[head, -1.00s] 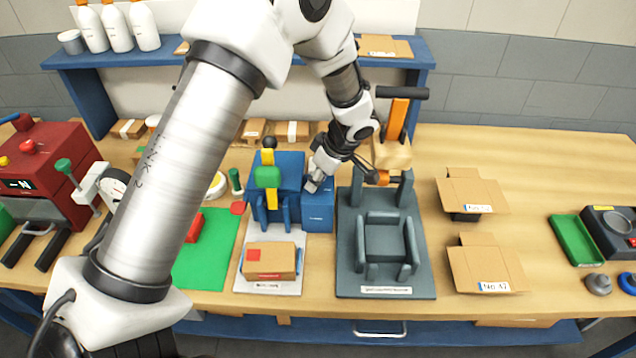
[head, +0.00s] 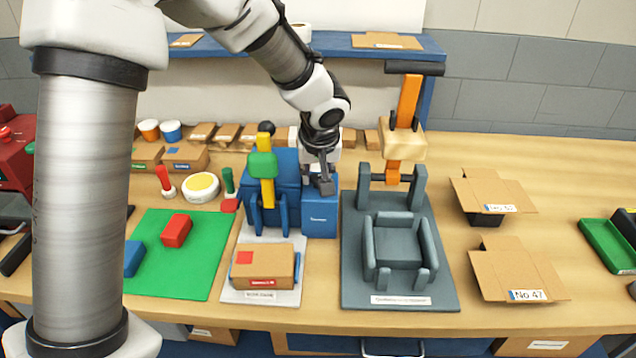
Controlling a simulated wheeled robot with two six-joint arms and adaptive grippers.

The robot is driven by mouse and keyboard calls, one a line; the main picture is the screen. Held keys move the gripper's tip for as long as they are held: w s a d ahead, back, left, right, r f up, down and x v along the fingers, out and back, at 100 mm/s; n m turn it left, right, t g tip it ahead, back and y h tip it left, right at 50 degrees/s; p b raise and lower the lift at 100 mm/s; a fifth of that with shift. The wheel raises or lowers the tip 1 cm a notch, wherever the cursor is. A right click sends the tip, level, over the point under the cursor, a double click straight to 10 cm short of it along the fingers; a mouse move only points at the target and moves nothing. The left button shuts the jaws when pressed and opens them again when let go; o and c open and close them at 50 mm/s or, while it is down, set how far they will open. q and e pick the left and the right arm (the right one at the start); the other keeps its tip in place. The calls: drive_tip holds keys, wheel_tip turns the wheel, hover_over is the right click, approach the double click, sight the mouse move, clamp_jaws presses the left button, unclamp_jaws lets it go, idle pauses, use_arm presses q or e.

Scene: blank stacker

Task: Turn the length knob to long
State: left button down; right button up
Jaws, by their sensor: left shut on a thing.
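The blue machine (head: 285,170) stands mid-table, with a smaller blue block (head: 320,222) at its right front. My left gripper (head: 323,187) points down at the top of this block and is shut there. The length knob is not clearly visible; the fingers cover the spot where they grip, which fits the knob. A yellow upright with a green part (head: 262,165) stands on the machine's front. My right gripper is not in view.
A grey fixture with an orange lever (head: 408,100) stands close on the right. A brown carton (head: 263,266) lies in front of the machine. A green mat (head: 180,270) with a red block (head: 176,231) is at left. Flat cartons (head: 515,272) lie at right.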

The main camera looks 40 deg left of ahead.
use_arm(q)
drive_tip(key=shift+a+m+t+h, duration=0.1)
drive_tip(key=shift+m+t+h, duration=0.25)
drive_tip(key=shift+m, duration=0.85)
drive_tip(key=shift+m+h, duration=0.35)
drive_tip(key=shift+m, duration=0.75)
drive_tip(key=c, duration=0.8)
unclamp_jaws()
drive_tip(key=shift+c, duration=0.2)
